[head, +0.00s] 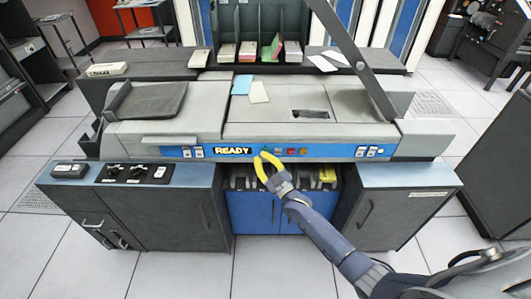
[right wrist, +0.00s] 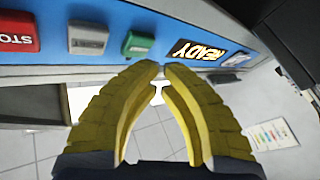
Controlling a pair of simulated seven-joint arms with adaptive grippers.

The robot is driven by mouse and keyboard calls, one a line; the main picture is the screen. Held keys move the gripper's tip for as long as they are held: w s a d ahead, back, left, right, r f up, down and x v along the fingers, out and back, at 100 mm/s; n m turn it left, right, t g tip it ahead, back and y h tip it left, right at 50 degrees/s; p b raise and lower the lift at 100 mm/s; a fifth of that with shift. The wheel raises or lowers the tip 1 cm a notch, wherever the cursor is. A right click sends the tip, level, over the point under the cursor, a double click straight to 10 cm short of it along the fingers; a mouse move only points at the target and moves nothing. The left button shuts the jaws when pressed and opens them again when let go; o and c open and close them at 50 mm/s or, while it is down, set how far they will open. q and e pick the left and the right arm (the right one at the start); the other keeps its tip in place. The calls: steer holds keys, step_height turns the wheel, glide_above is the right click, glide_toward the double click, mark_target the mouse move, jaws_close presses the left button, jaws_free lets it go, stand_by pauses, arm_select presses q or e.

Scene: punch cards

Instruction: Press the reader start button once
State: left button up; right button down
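The reader's blue control strip shows a lit READY sign (head: 233,151), which also appears upside down in the right wrist view (right wrist: 198,52). The green button (right wrist: 138,44) sits beside the sign; I cannot read a label on it. A grey button (right wrist: 88,38) and a red STOP button (right wrist: 17,33) follow. My right gripper (head: 261,156) has yellow fingers just in front of the strip near the green button. In the right wrist view its fingertips (right wrist: 161,68) come together with nothing between them, just below the strip and beside the green button. Contact is not visible. My left gripper is out of view.
The reader's grey top (head: 200,112) holds a dark plate and loose cards (head: 259,92). Black knobs (head: 137,172) stand on the left cabinet. Card stacks fill a rack (head: 247,50) behind. Open tiled floor (head: 200,270) lies in front.

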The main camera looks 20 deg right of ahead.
steer(key=shift+w, duration=0.15)
stand_by(1.5)
steer(key=shift+w+d, duration=0.15)
steer(key=shift+w, duration=0.15)
steer(key=shift+w+d, duration=0.15)
steer(key=shift+w, duration=0.25)
stand_by(1.1)
steer(key=shift+s, duration=0.15)
steer(key=shift+s+a, duration=0.25)
steer(key=shift+s, duration=0.45)
steer(key=shift+s+a, duration=0.25)
steer(key=shift+s, duration=0.55)
steer(key=shift+s+a, duration=0.2)
steer(key=shift+s, duration=0.6)
steer(key=shift+s+a, duration=0.25)
steer(key=shift+s, duration=0.55)
